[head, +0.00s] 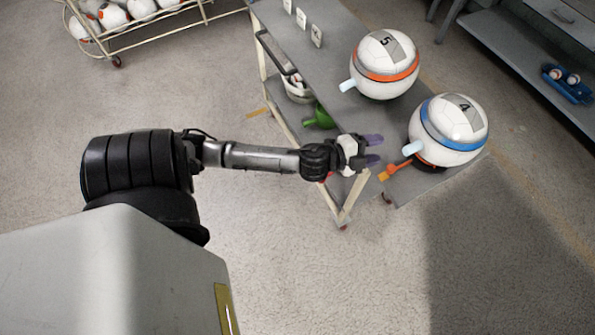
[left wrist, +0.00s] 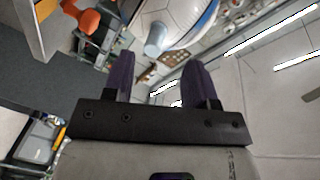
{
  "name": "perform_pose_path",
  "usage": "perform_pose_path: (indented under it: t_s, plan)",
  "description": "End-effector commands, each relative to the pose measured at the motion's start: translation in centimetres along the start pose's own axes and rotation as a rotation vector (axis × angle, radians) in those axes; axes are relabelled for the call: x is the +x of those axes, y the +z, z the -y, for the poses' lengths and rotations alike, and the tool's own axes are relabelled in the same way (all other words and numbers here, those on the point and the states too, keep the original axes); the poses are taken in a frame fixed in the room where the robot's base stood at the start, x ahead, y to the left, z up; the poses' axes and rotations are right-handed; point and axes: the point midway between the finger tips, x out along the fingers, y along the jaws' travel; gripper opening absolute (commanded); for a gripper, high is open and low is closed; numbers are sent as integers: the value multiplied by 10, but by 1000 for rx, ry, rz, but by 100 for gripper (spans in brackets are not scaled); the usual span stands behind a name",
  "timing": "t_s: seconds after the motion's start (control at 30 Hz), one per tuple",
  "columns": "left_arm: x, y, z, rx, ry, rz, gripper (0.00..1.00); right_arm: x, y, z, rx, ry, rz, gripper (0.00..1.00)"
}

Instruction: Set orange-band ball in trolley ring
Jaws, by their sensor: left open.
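The orange-band ball (head: 385,65), white with a grey panel marked 5, sits at the far part of the grey trolley (head: 345,92). A pale blue knob sticks out at its lower left, and its underside is hidden. The blue-band ball (head: 448,128), marked 4, sits nearer, with a dark and orange support partly visible beneath. My left gripper (head: 376,150) is open and empty at the trolley's near end, left of the blue-band ball and apart from both balls. In the left wrist view, a blue-banded ball (left wrist: 178,22) shows beyond the open fingers. I cannot make out a free ring.
An orange-handled tool (head: 395,168) lies by the blue-band ball. A wire cart (head: 140,18) holds several balls. A shelf (head: 535,60) stands right. Floor is clear in front.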

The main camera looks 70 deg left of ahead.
Motion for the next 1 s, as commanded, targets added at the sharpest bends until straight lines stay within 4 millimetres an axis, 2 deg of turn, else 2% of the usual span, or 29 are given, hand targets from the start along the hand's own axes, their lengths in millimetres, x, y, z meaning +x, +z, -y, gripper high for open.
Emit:
perform_pose_path:
  t_s: [0.03,0.1,0.3,0.4,0.5,0.6,0.7,1.0]
  plan:
    - [-18,0,-20,-127,34,109,52,0,0,0,1,-1,0,43]
    - [-44,2,-47,-284,100,271,52,0,0,1,2,-2,0,43]
    - [-130,-11,-117,-624,369,660,52,0,0,2,5,-4,-1,43]
    - [-168,-26,-139,-730,501,790,52,0,0,2,7,-5,-1,43]
    - [-197,-40,-152,-799,610,879,52,0,0,2,7,-6,-1,43]
    - [-216,-50,-159,-838,684,933,52,0,0,2,8,-6,-1,43]
    - [-226,-56,-162,-856,725,959,52,0,0,2,7,-6,-1,43]
    - [-229,-57,-163,-860,738,969,52,0,0,2,7,-6,-1,43]
